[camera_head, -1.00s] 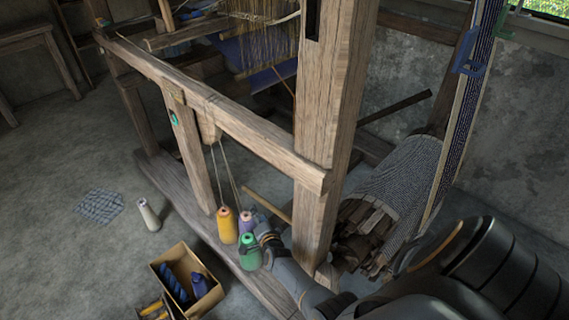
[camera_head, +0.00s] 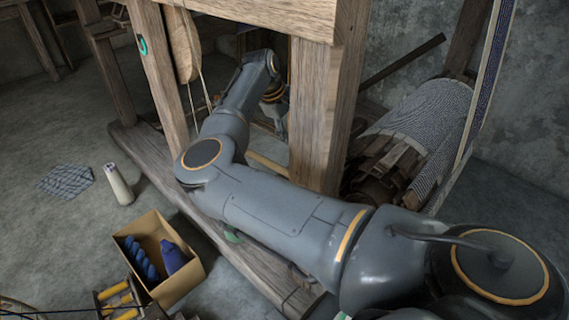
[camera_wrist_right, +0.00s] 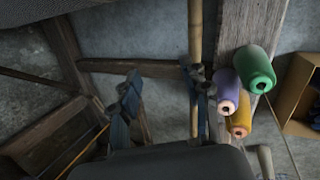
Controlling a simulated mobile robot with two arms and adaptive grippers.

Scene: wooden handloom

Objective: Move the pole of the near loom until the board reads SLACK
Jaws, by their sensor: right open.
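The near loom's wooden frame (camera_head: 318,120) fills the middle of the head view. A light wooden pole (camera_head: 268,168) shows low inside it, partly hidden by my right arm. In the right wrist view the pole (camera_wrist_right: 195,30) runs down from the top edge to the finger on the right. My right gripper (camera_wrist_right: 163,90) is open; that finger overlaps the pole, and I cannot tell whether they touch. In the head view the right gripper (camera_head: 278,110) is inside the frame, mostly hidden by the arm and wood. I see no board to read. My left gripper is not in view.
Green (camera_wrist_right: 256,68), purple (camera_wrist_right: 225,88) and yellow (camera_wrist_right: 240,118) thread cones are close beside the pole. A cardboard box (camera_head: 190,285) of blue yarn, a pale cone (camera_head: 118,184) and a checked cloth (camera_head: 66,181) are on the floor. A dark bar (camera_head: 405,62) sticks out behind the post.

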